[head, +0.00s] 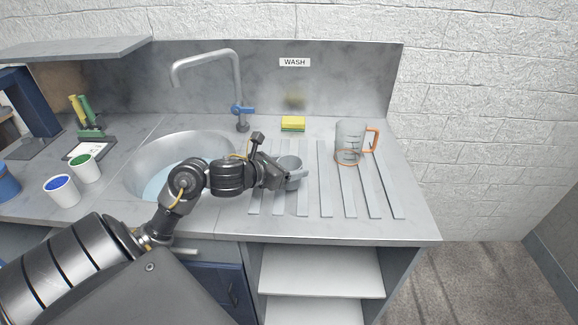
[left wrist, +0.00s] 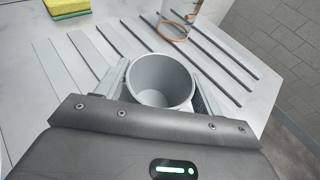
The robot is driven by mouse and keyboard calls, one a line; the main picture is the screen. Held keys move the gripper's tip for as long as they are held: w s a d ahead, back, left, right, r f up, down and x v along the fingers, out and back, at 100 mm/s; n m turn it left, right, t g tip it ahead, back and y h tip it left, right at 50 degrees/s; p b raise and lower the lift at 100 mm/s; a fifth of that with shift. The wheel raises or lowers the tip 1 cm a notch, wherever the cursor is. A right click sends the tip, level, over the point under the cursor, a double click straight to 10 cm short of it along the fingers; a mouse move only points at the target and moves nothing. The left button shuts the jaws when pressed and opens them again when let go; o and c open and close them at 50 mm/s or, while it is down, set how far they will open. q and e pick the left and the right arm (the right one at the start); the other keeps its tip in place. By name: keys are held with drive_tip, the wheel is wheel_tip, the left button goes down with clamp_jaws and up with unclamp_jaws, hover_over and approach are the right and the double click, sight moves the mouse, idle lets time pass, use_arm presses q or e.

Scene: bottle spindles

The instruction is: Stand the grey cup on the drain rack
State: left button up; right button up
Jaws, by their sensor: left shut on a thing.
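The grey cup (head: 290,167) is upright, with its open mouth facing up, over the left part of the drain rack (head: 323,185). My left gripper (head: 289,175) is shut on it. In the left wrist view the cup (left wrist: 161,78) sits between the two fingers of the left gripper (left wrist: 160,92), and its inside looks empty. The slats of the rack (left wrist: 85,55) run beneath and around it. I cannot tell whether the cup's base touches the slats. My right gripper is not in view.
A clear jug (head: 350,142) with an orange handle stands on the rack's right part. A yellow-green sponge (head: 293,123) lies behind the rack. The sink (head: 150,170) and tap (head: 238,85) are to the left. Two white cups (head: 62,192) stand farther left. The rack's middle slats are clear.

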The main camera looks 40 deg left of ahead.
use_arm(q)
drive_tip(key=shift+f, duration=0.15)
drive_tip(key=o, duration=1)
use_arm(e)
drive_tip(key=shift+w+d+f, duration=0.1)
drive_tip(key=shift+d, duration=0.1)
use_arm(q)
drive_tip(key=shift+r, duration=0.25)
drive_tip(key=v, duration=0.6)
drive_tip(key=shift+s+a+f, duration=0.1)
drive_tip(key=shift+s+f, duration=0.05)
drive_tip(key=shift+s, duration=0.15)
drive_tip(key=shift+p+v, duration=2.5)
drive_tip(key=shift+v, duration=0.25)
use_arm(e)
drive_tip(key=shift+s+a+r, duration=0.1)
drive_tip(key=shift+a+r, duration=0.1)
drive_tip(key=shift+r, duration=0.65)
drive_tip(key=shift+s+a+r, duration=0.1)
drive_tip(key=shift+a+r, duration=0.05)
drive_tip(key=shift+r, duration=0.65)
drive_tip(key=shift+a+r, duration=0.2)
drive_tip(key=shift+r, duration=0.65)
